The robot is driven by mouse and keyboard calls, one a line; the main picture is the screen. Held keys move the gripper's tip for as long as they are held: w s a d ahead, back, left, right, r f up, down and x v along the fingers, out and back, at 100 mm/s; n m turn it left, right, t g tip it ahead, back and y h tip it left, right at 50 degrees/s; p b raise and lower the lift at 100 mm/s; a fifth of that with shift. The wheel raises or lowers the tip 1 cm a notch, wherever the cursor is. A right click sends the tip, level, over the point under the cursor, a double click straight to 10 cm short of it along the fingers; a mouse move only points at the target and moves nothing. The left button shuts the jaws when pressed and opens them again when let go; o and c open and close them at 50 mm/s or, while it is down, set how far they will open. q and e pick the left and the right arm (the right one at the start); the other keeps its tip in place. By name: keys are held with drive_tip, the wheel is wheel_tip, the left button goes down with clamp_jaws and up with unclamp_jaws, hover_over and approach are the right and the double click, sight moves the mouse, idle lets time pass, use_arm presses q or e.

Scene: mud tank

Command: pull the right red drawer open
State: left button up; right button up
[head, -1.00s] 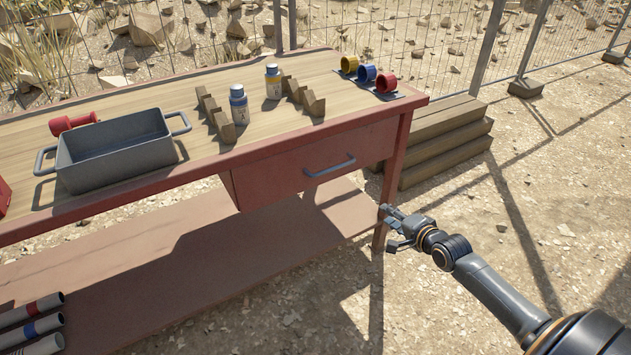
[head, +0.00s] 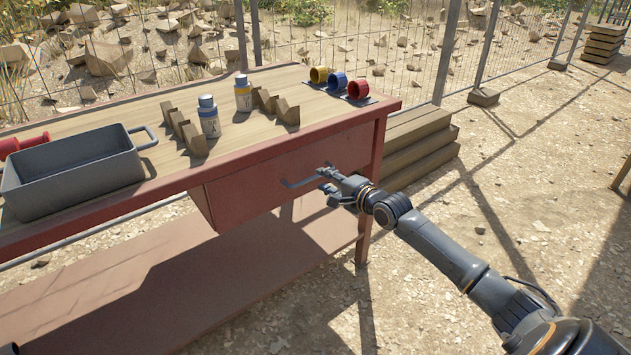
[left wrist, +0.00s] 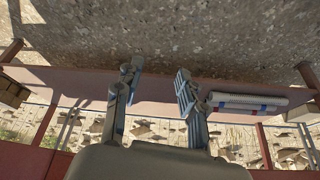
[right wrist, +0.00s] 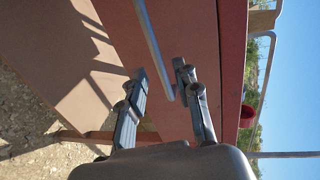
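The right red drawer (head: 250,188) is under the right part of the red workbench and looks shut. Its grey bar handle (head: 300,183) runs along the front; its right end is partly behind my right gripper (head: 326,186). In the right wrist view the handle (right wrist: 154,45) reaches in between the two spread fingers of my right gripper (right wrist: 163,85), which is open. I cannot tell whether a finger touches the handle. My left gripper (left wrist: 155,85) is open and empty in the left wrist view, pointing toward the bench's lower shelf (left wrist: 155,108).
On the bench top (head: 120,125) stand a grey bin (head: 75,170), two bottles (head: 208,117) in wooden racks and coloured cups (head: 336,82). Wooden steps (head: 420,145) stand close beyond the bench's right leg (head: 372,185). Rolled tubes (left wrist: 245,101) lie on the lower shelf.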

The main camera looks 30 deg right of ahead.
sight(317, 177)
drive_tip(key=b+x, duration=0.1)
drive_tip(key=x, duration=0.3)
drive_tip(key=shift+w+f, duration=0.1)
drive_tip(key=shift+w, duration=0.15)
use_arm(q)
drive_tip(key=w+d+r+t+h, duration=0.1)
drive_tip(key=w+r+t, duration=0.3)
drive_tip(key=w, duration=0.4)
drive_tip(key=shift+d+t, duration=0.4)
drive_tip(key=shift+d, duration=0.5)
use_arm(e)
drive_tip(key=shift+w, duration=0.15)
use_arm(q)
drive_tip(key=shift+w, duration=0.1)
use_arm(e)
clamp_jaws()
